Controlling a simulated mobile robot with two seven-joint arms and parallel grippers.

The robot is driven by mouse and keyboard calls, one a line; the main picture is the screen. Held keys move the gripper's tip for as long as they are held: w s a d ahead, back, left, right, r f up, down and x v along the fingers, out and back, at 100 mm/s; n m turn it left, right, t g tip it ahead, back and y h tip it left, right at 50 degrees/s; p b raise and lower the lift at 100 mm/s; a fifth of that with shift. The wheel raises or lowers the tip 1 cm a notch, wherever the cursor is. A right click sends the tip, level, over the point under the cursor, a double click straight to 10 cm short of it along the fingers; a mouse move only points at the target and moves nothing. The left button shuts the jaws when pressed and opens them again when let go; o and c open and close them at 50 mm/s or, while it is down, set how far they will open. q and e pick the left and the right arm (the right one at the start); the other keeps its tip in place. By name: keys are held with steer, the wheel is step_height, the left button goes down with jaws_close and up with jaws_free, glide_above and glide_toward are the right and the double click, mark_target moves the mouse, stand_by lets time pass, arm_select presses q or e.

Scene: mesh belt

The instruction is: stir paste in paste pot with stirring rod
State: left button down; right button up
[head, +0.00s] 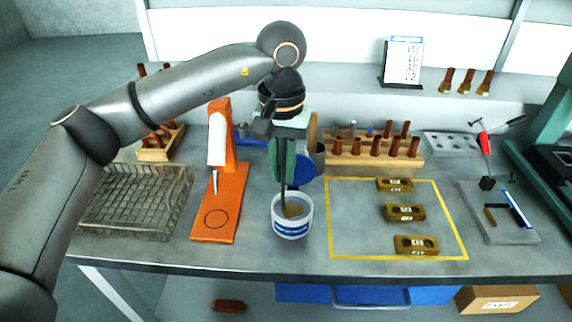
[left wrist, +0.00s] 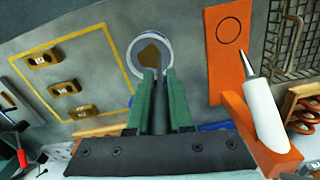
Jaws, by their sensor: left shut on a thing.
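The paste pot (head: 292,227) is a small white tub with a blue label, standing near the front of the table. Brown paste (head: 293,210) shows inside it, and the pot (left wrist: 136,43) also shows in the left wrist view. My left gripper (head: 283,182) is above the pot, pointing down, shut on the dark stirring rod (head: 284,196). The rod's lower end reaches into the pot's opening; whether it touches the paste is hard to tell. In the left wrist view the rod (left wrist: 159,80) runs from between the green fingers (left wrist: 160,100) toward the paste. My right gripper is out of view.
An orange stand (head: 226,195) with a white dispenser is left of the pot, and a wire basket (head: 135,202) is farther left. A yellow-taped area (head: 345,256) with brass blocks lies to the right. A wooden rack (head: 345,159) stands behind.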

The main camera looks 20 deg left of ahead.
arm_select(q)
steer(key=shift+s, duration=0.1)
steer(key=shift+w, duration=0.75)
stand_by(4.9)
